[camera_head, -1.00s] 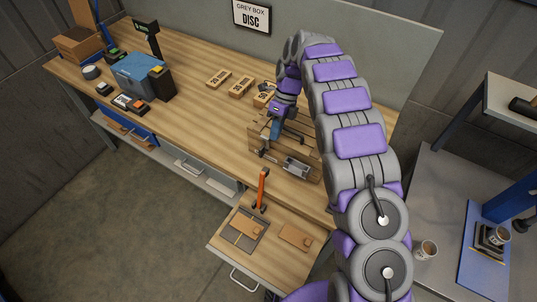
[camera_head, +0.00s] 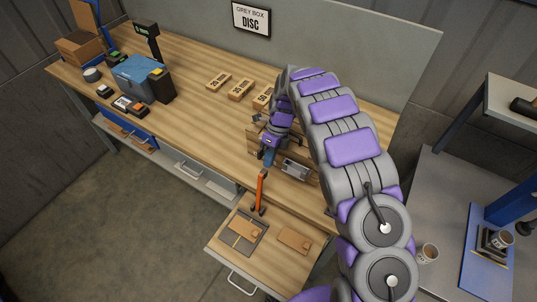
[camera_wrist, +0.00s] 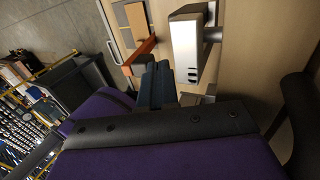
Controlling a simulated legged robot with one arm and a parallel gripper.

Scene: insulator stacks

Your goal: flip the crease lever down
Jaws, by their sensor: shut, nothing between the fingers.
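The orange crease lever (camera_head: 260,190) stands nearly upright at the back of a dark creasing plate (camera_head: 252,222) on the lower wooden shelf. A brown piece (camera_head: 243,230) lies on that plate. My gripper (camera_head: 268,160) is shut and empty, its blue fingertips just above and beside the lever's top. In the wrist view the orange lever (camera_wrist: 143,52) shows just beyond the blue fingers (camera_wrist: 156,86). I cannot tell whether they touch it.
A wooden fixture with a metal block (camera_head: 295,168) stands right of my gripper; the silver block (camera_wrist: 187,48) looms close in the wrist view. Another brown piece (camera_head: 295,239) lies right of the plate.

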